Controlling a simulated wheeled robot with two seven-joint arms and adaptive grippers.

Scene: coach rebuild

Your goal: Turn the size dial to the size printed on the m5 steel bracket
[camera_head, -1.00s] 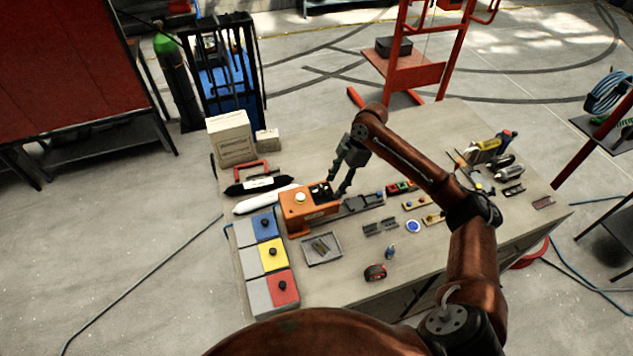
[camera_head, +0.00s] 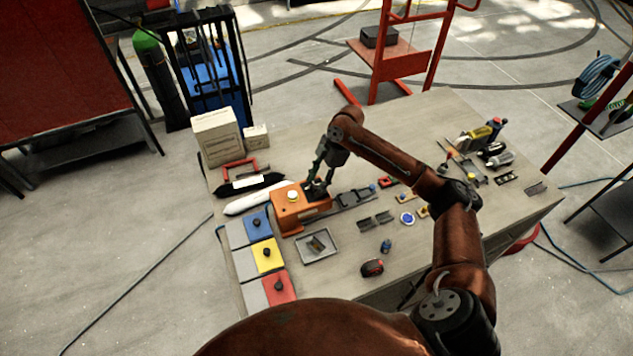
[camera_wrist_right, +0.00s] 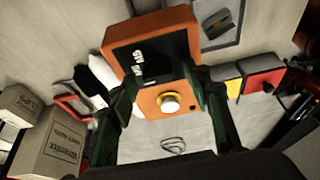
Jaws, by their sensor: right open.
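An orange device (camera_head: 288,210) stands on the workbench, with a round pale knob or button (camera_head: 292,195) on its top and a dark section at its right end. The right wrist view shows its orange body (camera_wrist_right: 117,33), a black face with white marks too blurred to read, and the pale round part (camera_wrist_right: 169,103). My right gripper (camera_head: 318,182) is open at the dark section, its fingers on either side of the device in the wrist view (camera_wrist_right: 160,78). The size dial is not clearly seen there. Small grey brackets (camera_head: 374,220) lie to the right; no printed size is legible.
A grey tray (camera_head: 301,256) holding a small part lies in front of the device. Blue (camera_head: 258,221), yellow and red blocks with black knobs stand at the left. Boxes (camera_head: 215,138) stand behind; tools lie at the right. A tape measure (camera_head: 372,267) lies near the front edge.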

